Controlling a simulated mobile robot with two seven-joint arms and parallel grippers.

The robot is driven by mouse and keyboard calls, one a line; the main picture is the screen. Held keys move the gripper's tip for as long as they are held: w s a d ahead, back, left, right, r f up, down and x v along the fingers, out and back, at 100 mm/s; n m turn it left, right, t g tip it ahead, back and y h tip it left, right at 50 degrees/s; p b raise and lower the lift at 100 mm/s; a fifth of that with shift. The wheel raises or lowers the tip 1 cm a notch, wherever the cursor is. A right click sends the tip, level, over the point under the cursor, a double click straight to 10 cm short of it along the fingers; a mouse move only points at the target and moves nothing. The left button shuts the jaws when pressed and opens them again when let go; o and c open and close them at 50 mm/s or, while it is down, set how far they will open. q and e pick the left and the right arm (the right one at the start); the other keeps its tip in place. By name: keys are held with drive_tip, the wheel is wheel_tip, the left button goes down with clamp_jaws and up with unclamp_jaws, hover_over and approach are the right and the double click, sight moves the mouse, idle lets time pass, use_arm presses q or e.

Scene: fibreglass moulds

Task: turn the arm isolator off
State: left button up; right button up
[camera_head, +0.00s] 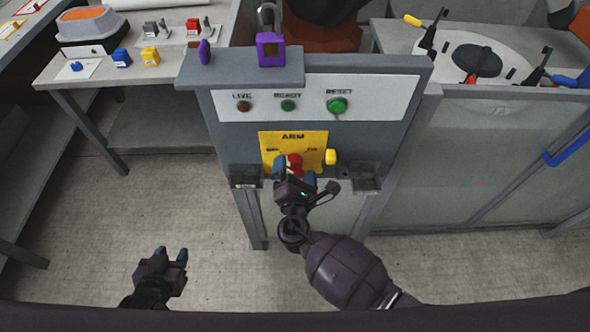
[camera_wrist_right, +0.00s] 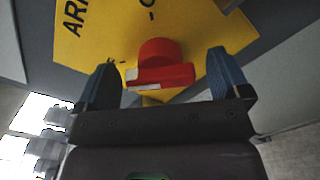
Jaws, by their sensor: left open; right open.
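The arm isolator is a red rotary knob (camera_head: 295,163) on a yellow plate (camera_head: 318,139) marked ARM, on the front of a grey cabinet. The plate's smaller position labels are partly covered. My right gripper (camera_head: 295,176) is open right in front of the knob. In the right wrist view the red knob (camera_wrist_right: 162,66) lies between the two blue fingertips of my right gripper (camera_wrist_right: 162,75), with gaps on both sides. My left gripper (camera_head: 172,258) is open and empty, low over the floor at the left.
LIVE, READY and RESET (camera_head: 337,105) indicators line the panel above. Small dark trays (camera_head: 366,178) stick out on both sides of the plate. A purple item (camera_head: 271,49) stands on the cabinet top.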

drive_tip(key=s, duration=1)
drive_tip(key=shift+s, duration=0.4)
